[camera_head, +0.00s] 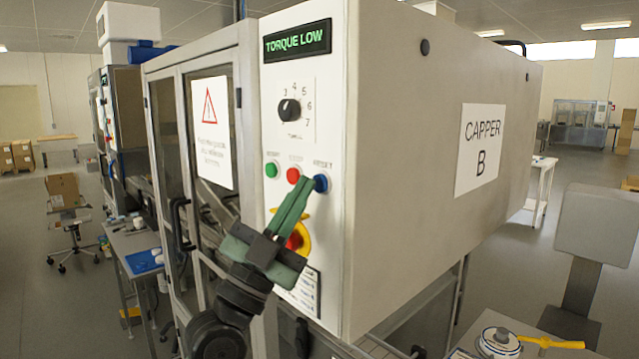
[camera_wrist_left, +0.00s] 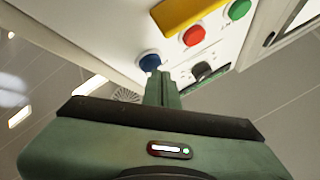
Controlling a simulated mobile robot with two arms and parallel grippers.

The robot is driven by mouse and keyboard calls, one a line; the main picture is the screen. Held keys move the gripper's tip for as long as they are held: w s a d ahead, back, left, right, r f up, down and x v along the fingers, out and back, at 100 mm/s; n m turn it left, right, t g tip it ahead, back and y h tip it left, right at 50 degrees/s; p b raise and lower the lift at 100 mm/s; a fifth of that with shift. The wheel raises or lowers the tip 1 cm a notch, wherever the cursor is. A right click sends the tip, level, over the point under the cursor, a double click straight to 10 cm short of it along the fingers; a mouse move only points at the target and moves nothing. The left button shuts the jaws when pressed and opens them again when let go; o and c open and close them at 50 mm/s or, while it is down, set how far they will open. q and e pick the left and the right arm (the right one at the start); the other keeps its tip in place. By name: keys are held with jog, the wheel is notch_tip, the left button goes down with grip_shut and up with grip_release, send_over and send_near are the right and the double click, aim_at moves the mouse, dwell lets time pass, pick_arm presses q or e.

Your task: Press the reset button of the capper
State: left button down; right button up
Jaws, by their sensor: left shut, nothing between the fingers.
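The capper (camera_head: 440,140) is a large cream cabinet labelled CAPPER B. Its display (camera_head: 297,42) reads TORQUE LOW. The blue reset button (camera_head: 321,183) sits at the right of a row with a red button (camera_head: 293,175) and a green button (camera_head: 271,170). My left gripper (camera_head: 306,187) is shut and empty, its tips right at the reset button. In the left wrist view the green fingertips (camera_wrist_left: 161,76) end beside the blue button (camera_wrist_left: 150,61). I cannot tell whether they touch it. My right gripper is not in view.
A black selector knob (camera_head: 289,110) is above the buttons. A red emergency stop on a yellow plate (camera_head: 305,238) is below, partly hidden by my left gripper. Glass doors with a warning sign (camera_head: 211,133) stand to the left. A yellow-handled item (camera_head: 548,343) lies lower right.

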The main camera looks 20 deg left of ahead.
pick_arm(q)
jog(key=shift+w+d, duration=0.1)
dwell(0.3)
jog(key=shift+w+d, duration=0.1)
jog(key=shift+w, duration=0.15)
jog(key=shift+s, duration=0.3)
dwell(0.5)
jog(key=s+a, duration=0.3)
jog(key=s, duration=0.2)
jog(key=shift+a, duration=0.15)
jog(key=shift+s, duration=0.1)
